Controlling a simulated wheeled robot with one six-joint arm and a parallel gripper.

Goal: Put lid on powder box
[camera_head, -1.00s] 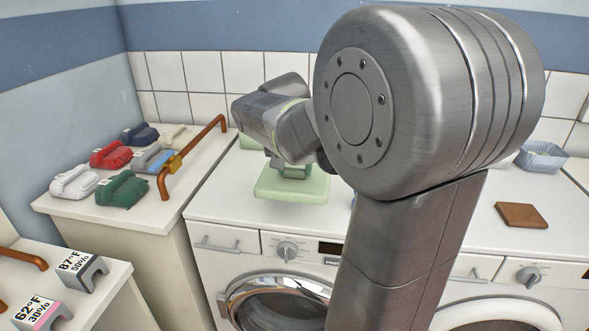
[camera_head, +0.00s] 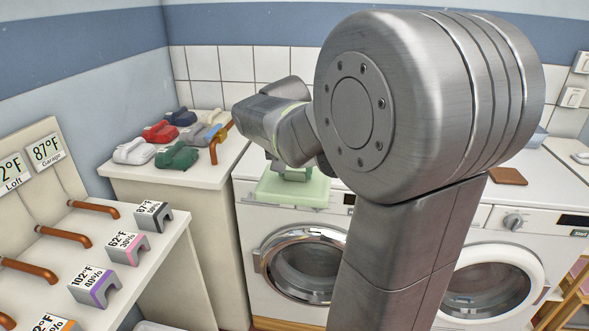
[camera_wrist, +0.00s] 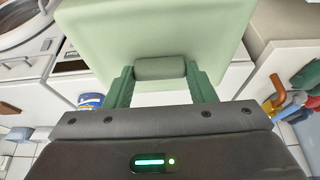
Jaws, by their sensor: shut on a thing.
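A pale green lid (camera_head: 293,188) shows below the end of my arm in the head view, in front of the left machine's top. In the wrist view the lid (camera_wrist: 155,28) fills the upper middle, with a grey-green grip bar (camera_wrist: 160,68) on it. My gripper (camera_wrist: 160,82) is shut on this bar, its green fingers on both sides. My gripper's tips are mostly hidden by my arm in the head view. I cannot make out the powder box; my arm and the lid cover part of the machine top.
Several coloured irons (camera_head: 175,155) lie on the white side counter (camera_head: 205,177). Numbered blocks (camera_head: 126,247) and copper handles stand on the near left shelf. A brown pad (camera_head: 507,176) lies on the right machine. Floor room is narrow between the shelf and the machines.

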